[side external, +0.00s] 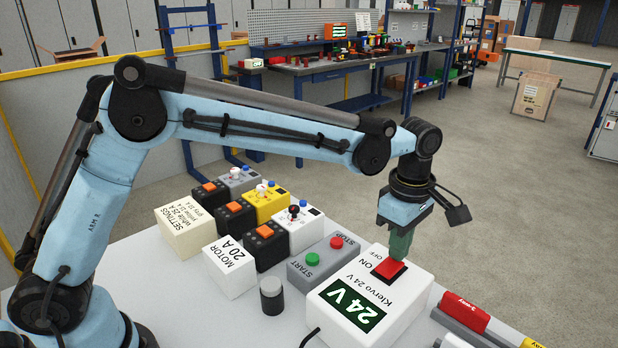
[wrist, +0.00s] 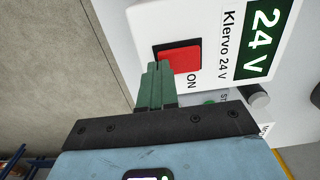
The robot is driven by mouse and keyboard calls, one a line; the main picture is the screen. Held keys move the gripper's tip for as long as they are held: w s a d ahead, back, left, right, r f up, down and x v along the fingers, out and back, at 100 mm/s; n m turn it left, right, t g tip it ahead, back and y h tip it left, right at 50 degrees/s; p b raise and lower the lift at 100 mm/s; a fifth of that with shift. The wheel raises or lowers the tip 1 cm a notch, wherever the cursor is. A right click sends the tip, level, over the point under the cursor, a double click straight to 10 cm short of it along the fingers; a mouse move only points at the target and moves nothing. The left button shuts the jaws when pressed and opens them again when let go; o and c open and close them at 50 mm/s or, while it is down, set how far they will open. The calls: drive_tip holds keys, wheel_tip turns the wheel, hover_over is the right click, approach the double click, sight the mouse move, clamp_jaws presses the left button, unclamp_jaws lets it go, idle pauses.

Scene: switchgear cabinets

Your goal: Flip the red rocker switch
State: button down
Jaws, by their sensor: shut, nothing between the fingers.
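In the wrist view the fingertips (wrist: 158,66) overlap the switch's edge on the side away from the 24 V display. I cannot tell whether they touch it. The fingers hide part of the switch and the OFF label.
A grey START/STOP box (side external: 323,262) with green and red buttons stands left of the white box. Several breaker modules (side external: 236,219) stand further left. A red-handled item (side external: 465,313) lies to the right.

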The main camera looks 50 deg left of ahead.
drive_tip(key=shift+w+f, duration=0.1)
drive_tip(key=shift+f, duration=0.05)
idle(0.3)
drive_tip(key=shift+s+r, duration=0.4)
drive_tip(key=shift+s, duration=0.3)
wheel_tip(320, 180, up, 14)
drive_tip(key=w, duration=0.3)
drive_tip(key=shift+f, duration=0.15)
idle(0.4)
